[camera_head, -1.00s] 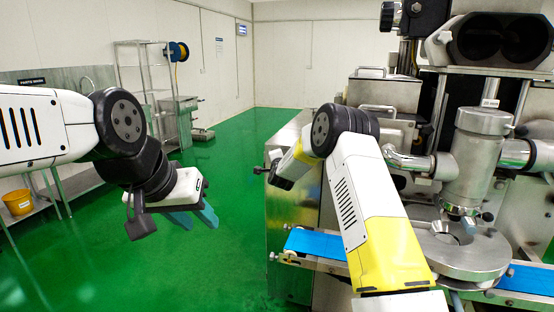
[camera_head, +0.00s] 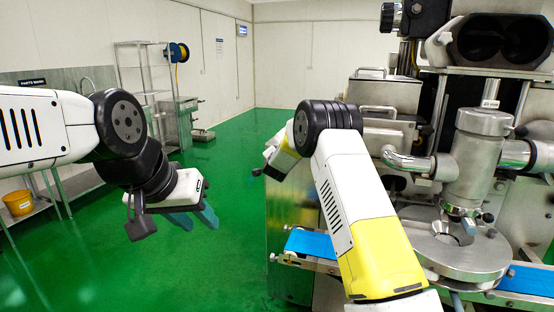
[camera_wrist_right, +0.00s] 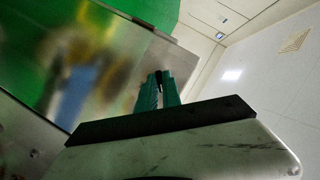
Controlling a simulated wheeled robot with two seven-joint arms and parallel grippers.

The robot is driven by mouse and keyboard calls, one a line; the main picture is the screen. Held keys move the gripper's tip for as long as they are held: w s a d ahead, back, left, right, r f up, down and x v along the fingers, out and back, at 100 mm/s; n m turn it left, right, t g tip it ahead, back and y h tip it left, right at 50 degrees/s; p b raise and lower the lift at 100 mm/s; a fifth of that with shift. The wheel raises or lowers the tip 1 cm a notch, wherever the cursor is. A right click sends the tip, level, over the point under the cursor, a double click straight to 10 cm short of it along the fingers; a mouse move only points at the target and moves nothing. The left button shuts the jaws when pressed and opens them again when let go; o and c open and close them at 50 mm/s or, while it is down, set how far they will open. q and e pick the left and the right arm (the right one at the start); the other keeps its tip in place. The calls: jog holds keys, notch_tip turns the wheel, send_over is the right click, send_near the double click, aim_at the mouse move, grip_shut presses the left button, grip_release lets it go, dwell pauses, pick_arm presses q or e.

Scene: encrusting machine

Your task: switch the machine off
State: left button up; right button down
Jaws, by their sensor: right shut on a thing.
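The machine (camera_head: 465,190) is a steel unit on the right in the head view. A small black knob (camera_head: 256,172) sticks out from its left side. In the right wrist view, the teal fingers of my right gripper (camera_wrist_right: 160,80) are close together, shut on a small dark thing (camera_wrist_right: 158,77) beside a shiny steel panel (camera_wrist_right: 105,75). It looks like the knob, but most of it is hidden between the fingers. My left gripper (camera_head: 192,219) is open and empty over the green floor, its blue fingers apart, away from the machine.
A blue conveyor belt (camera_head: 310,243) runs along the machine's front. A steel rack (camera_head: 147,85) and a sink counter stand at the back left. The green floor between is clear.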

jog(key=c, duration=1.5)
grip_release()
jog(key=shift+v, duration=3.9)
